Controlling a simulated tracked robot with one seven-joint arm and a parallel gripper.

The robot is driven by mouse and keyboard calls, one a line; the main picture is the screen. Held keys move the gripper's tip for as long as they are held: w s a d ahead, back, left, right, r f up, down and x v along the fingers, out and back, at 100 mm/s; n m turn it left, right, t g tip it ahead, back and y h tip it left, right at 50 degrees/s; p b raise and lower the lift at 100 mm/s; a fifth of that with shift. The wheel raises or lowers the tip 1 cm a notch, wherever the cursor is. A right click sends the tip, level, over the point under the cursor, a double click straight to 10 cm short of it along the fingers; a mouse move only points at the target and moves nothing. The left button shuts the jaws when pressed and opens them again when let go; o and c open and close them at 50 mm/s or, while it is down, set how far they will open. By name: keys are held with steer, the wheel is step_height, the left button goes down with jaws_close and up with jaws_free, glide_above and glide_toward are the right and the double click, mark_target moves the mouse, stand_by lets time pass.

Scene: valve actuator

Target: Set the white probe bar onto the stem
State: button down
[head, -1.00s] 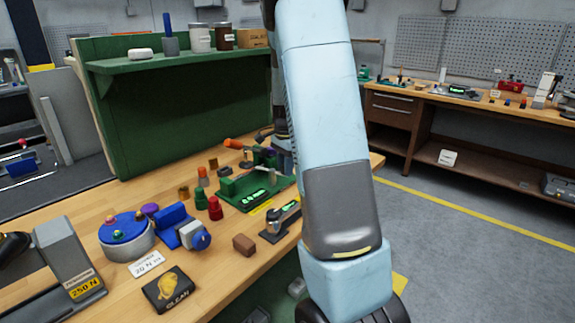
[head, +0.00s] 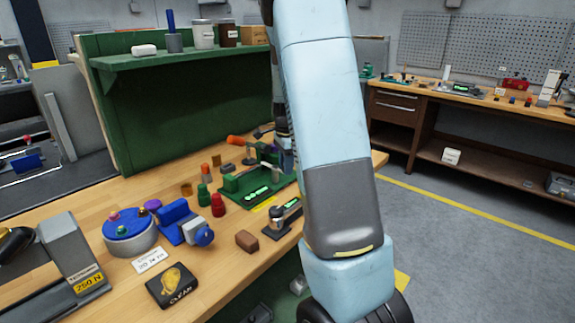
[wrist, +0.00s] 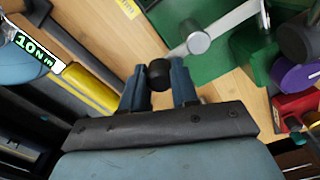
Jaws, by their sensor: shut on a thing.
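In the wrist view my gripper (wrist: 159,88) is shut on a black round knob (wrist: 158,71). The white probe bar (wrist: 232,24) runs from near this knob to the upper right; I cannot tell whether knob and bar are joined. A pale round cylinder end (wrist: 198,42) overlaps the bar; I cannot tell whether it is the stem or part of the bar. Green fixture surface (wrist: 207,72) lies below. In the head view the green fixture (head: 238,185) with a lit display stands on the bench. My arm hides much of the gripper there.
On the bench (head: 205,265) stand a blue round stand (head: 130,238), a blue device (head: 180,222), red (head: 218,205) and green (head: 204,196) pieces, a brown block (head: 247,240) and a dark pad (head: 171,285). A green shelf panel (head: 190,110) rises behind.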

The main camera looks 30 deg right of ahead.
steer(key=c, duration=1.2)
jaws_free()
steer(key=shift+w+a, duration=0.2)
steer(key=shift+w, duration=0.05)
steer(key=o, duration=0.3)
steer(key=shift+s+d, duration=0.1)
steer(key=shift+o, duration=0.2)
step_height(320, 180, up, 14)
steer(key=shift+f, duration=0.15)
steer(key=s+a+r+n+t, duration=0.1)
steer(key=s+a+r+n, duration=0.35)
steer(key=s, duration=0.25)
steer(key=s+a+r+n+t, duration=0.2)
steer(key=s+a+r+n, duration=0.1)
steer(key=s+a+n, duration=0.3)
steer(key=s+a+f+n+t, duration=0.1)
steer(key=s+a+n, duration=0.2)
steer(key=s, duration=0.5)
steer(key=s+a+f+n+t, duration=0.1)
steer(key=s+a+n, duration=0.2)
steer(key=s+n, duration=0.2)
steer(key=s, duration=0.3)
steer(key=shift+s+a+n+t, duration=0.15)
steer(key=shift+n+t, duration=0.15)
steer(key=shift+n, duration=0.05)
